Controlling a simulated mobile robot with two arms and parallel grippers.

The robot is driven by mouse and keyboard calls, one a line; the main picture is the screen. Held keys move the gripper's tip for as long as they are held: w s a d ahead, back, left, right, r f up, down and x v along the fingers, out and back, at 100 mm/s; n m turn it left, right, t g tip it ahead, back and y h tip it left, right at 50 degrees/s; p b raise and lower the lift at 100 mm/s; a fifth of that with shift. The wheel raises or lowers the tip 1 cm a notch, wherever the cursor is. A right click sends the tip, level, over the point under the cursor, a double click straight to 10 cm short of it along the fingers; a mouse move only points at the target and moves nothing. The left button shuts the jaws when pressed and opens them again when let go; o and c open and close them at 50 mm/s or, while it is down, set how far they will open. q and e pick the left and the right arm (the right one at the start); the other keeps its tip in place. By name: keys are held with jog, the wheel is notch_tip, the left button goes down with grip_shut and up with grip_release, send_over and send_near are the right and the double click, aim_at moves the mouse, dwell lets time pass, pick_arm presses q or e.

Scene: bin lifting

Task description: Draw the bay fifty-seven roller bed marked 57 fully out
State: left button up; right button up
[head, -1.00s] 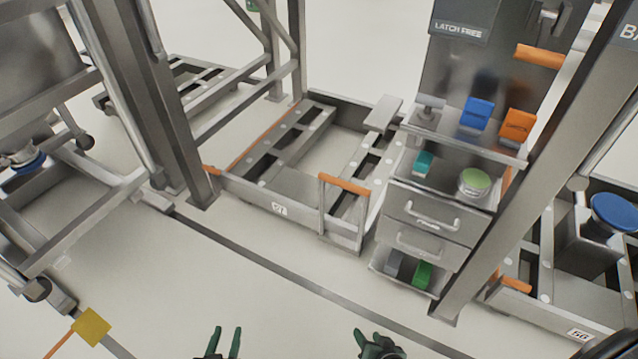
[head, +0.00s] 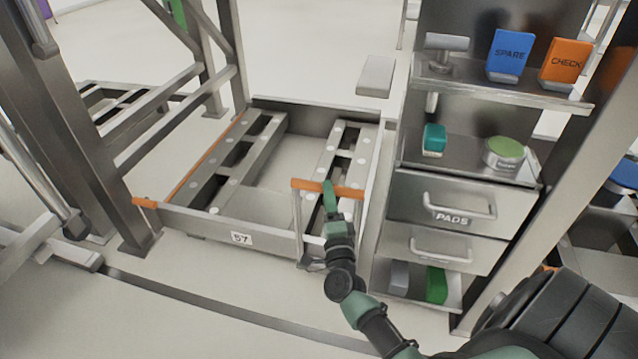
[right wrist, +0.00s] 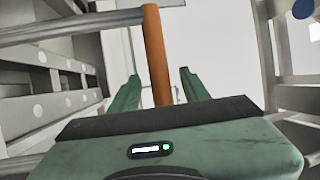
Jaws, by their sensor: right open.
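The roller bed marked 57 (head: 242,238) sits low on the floor in its bay in the head view, a grey tray with two roller rails. A handle with an orange grip bar (head: 308,185) stands at its front right. My right gripper (head: 329,190) is open at that bar. In the right wrist view the orange bar (right wrist: 155,55) runs between the two open green fingers (right wrist: 157,88), with a gap to each finger. My left gripper is not in view now.
A grey cabinet stands right of the bed, with a drawer marked PADS (head: 452,208), a blue SPARE block (head: 508,53) and an orange CHECK block (head: 566,62). Steel posts (head: 90,130) stand at left. The floor in front (head: 200,320) is clear.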

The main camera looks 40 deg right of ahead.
jog(key=b+x, duration=0.1)
jog(key=x, duration=0.4)
jog(key=shift+w+d, duration=0.15)
jog(key=shift+w, duration=0.2)
grip_shut()
dwell(1.1)
